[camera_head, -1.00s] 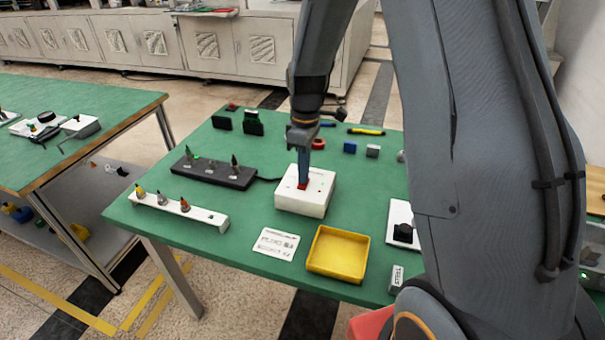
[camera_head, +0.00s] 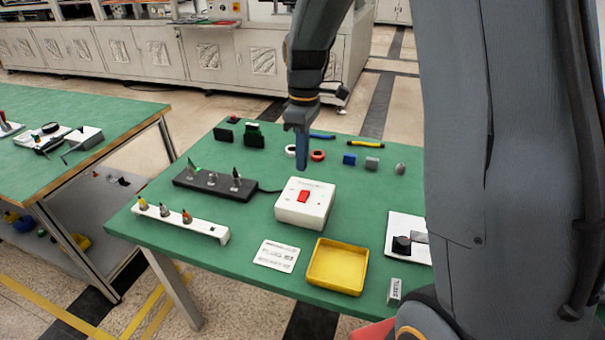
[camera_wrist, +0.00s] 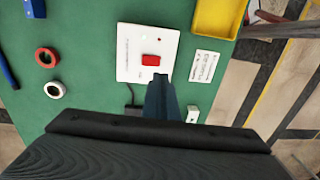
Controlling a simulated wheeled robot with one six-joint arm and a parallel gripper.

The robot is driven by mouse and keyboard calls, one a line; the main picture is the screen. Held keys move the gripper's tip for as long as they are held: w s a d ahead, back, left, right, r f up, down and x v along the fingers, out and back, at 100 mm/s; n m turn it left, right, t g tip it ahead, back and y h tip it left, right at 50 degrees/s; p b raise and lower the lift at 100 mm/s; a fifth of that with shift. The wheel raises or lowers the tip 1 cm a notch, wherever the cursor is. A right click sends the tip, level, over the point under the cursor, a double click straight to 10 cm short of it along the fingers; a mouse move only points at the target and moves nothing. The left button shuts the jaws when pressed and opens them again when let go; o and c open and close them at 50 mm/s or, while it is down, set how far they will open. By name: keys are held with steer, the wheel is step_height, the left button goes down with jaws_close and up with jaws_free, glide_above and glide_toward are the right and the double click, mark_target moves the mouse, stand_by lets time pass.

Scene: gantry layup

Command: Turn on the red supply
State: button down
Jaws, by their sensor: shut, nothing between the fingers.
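The supply is a white box (camera_head: 318,203) with a red rocker switch (camera_head: 303,196) on its top, standing on the green table. A black cable leaves its left side. In the wrist view the white box (camera_wrist: 128,45) and its red switch (camera_wrist: 151,60) show just beyond my fingers. My gripper (camera_head: 302,168) is shut and empty, pointing down above the back edge of the box, apart from the switch. In the wrist view my gripper (camera_wrist: 160,82) appears close to the box's edge. Which way the switch is tipped, I cannot tell.
A black strip with several pegs (camera_head: 215,184) and a white rack (camera_head: 180,219) stand left of the box. A yellow tray (camera_head: 362,268) and a printed card (camera_head: 276,255) lie in front.

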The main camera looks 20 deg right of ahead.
steer(key=shift+s+a+r+b, duration=0.1)
steer(key=shift+r+b, duration=0.1)
steer(key=shift+r, duration=0.85)
steer(key=shift+s+a+r+b, duration=0.1)
steer(key=shift+r+b, duration=0.05)
steer(key=shift+r, duration=0.9)
steer(key=shift+s, duration=0.15)
steer(key=s+d+f+m+t, duration=0.1)
steer(key=s+f+m, duration=0.2)
steer(key=s+m, duration=0.2)
steer(key=s+f+m+t, duration=0.1)
steer(key=s+f+m, duration=0.2)
steer(key=s, duration=0.9)
steer(key=m, duration=0.3)
steer(key=shift+d+f+h, duration=0.3)
steer(key=shift+d+f, duration=0.05)
